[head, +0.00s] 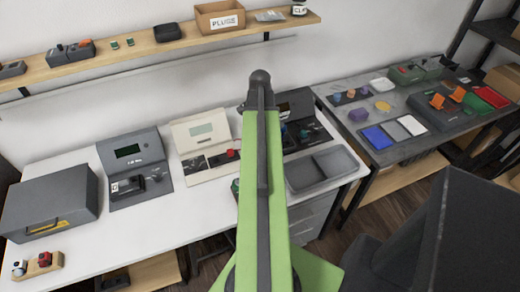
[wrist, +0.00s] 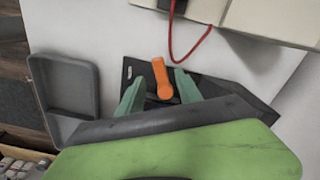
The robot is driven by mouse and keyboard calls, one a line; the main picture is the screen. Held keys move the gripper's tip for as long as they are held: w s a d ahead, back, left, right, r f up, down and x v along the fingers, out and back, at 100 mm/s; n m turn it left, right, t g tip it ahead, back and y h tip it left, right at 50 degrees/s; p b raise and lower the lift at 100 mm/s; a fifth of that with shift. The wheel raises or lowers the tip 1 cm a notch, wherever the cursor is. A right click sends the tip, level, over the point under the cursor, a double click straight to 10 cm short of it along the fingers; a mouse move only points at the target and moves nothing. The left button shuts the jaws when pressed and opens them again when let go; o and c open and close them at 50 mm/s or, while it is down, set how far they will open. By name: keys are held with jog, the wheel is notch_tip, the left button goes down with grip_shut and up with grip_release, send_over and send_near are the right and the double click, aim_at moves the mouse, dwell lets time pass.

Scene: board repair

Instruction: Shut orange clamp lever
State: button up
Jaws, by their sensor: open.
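The orange clamp lever (wrist: 161,77) shows in the wrist view, standing out from a dark clamp fixture (wrist: 218,92) on the white bench. My gripper (wrist: 156,84) is open, with one pale green finger on each side of the lever. I cannot tell whether either finger touches it. The lower part of the lever and part of the fixture are hidden behind my gripper. In the head view, my green arm hides the lever and most of my gripper. Part of the dark fixture (head: 322,134) shows just right of the arm.
A grey tray (head: 325,169) lies beside the fixture; it also shows in the wrist view (wrist: 68,88). A cream tester (head: 203,130) with a red wire (wrist: 190,50) stands on the other side. A second table (head: 380,156) at right holds other orange parts (head: 437,101).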

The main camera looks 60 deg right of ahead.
notch_tip(320, 180, down, 4)
jog(key=b, duration=0.2)
jog(key=shift+f+b, duration=0.1)
jog(key=shift+b, duration=0.25)
grip_shut()
